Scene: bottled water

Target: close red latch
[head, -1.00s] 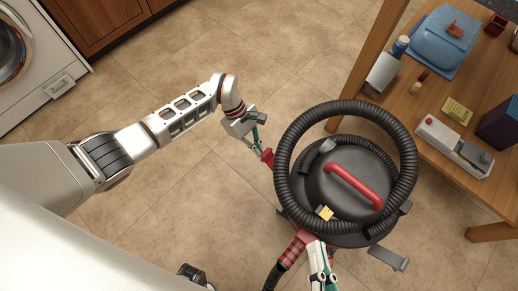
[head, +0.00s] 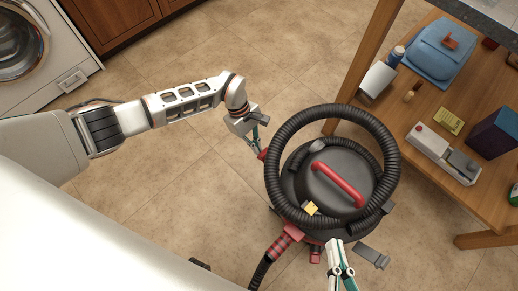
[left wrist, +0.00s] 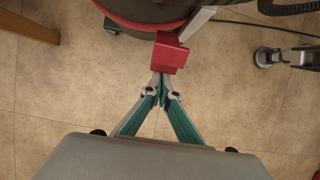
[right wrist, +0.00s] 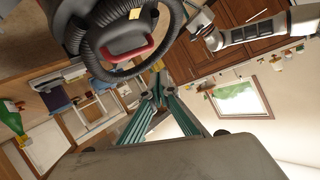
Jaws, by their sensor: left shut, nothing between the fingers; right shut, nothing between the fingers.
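A black canister vacuum (head: 345,215) with a red handle (head: 338,184) stands on the floor, its hose coiled on top. A red latch (head: 263,154) sticks out at its left side; it shows as a red block (left wrist: 172,52) in the left wrist view. My left gripper (left wrist: 160,80) is shut and empty, its tips right by the red block; I cannot tell if they touch. In the head view my left gripper (head: 257,146) partly hides that latch. Another red piece (head: 315,254) is at the vacuum's front. My right gripper (head: 337,246) is shut and empty beside it.
A wooden table (head: 455,205) at the right holds a blue bag (head: 440,52), boxes and small items. A striped hose end (head: 284,240) leaves the vacuum's front. The tiled floor (head: 190,195) at left is clear.

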